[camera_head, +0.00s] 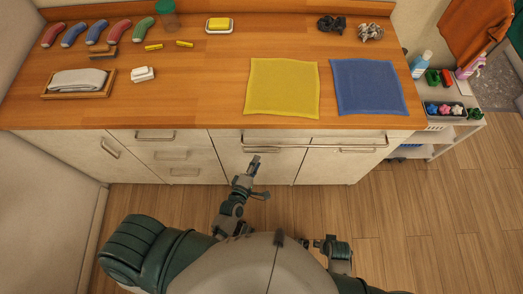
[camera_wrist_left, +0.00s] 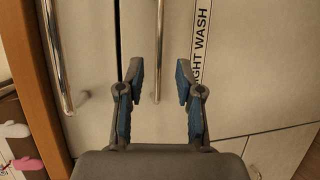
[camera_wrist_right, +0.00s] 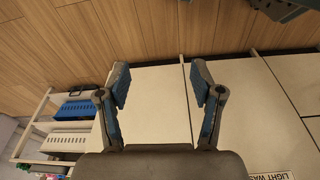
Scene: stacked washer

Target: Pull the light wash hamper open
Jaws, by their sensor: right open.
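The light wash hamper front (camera_head: 232,163) is a pale panel below the counter. Its black-on-white label (camera_wrist_left: 201,35) is partly cut off in the left wrist view, and part of it shows in the right wrist view (camera_wrist_right: 283,175). A metal bar handle (camera_wrist_left: 159,45) lies in line with the gap between my left fingers. My left gripper (camera_head: 255,161) is open in front of the handle; contact cannot be told. My right gripper (camera_wrist_right: 161,78) is open and empty, facing pale cabinet fronts. In the head view my right gripper (camera_head: 318,243) is low, beside my body.
Another bar handle (camera_wrist_left: 56,55) runs alongside. A white shelf cart (camera_head: 440,132) stands at the right. The floor (camera_head: 430,220) is clear.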

